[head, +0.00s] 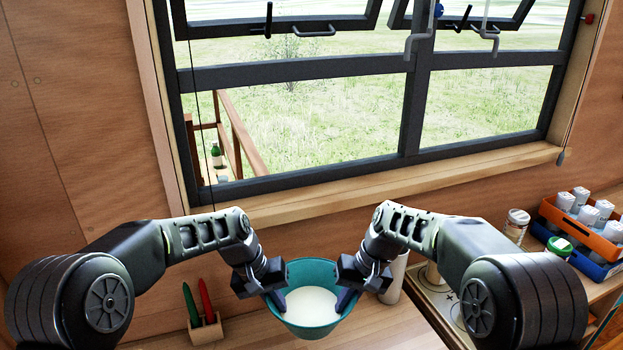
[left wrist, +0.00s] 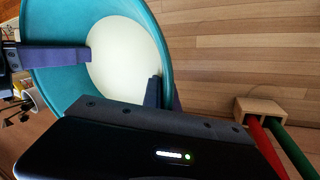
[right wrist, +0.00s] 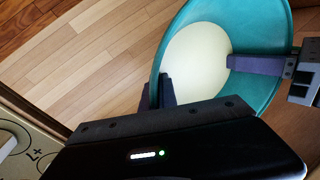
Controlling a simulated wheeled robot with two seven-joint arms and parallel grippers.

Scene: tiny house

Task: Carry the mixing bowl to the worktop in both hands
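The mixing bowl (head: 312,270) is teal with a pale inside and sits upright between my two grippers at the bottom middle of the head view. My left gripper (head: 279,299) has one finger inside and one outside the bowl's left rim, shut on the wall. My right gripper (head: 346,298) holds the opposite rim the same way. The bowl also fills much of the left wrist view (left wrist: 60,85) and the right wrist view (right wrist: 263,95). A wooden plank surface (head: 250,335) lies below it. The bowl's underside is hidden, so I cannot tell whether it touches.
A small wooden holder (head: 206,332) with a green and a red stick stands left of the bowl. A pale cylinder (head: 394,280) stands close by my right gripper. At right are a hob-like panel (head: 437,296), jars (head: 517,225) and an orange crate (head: 580,226) of bottles.

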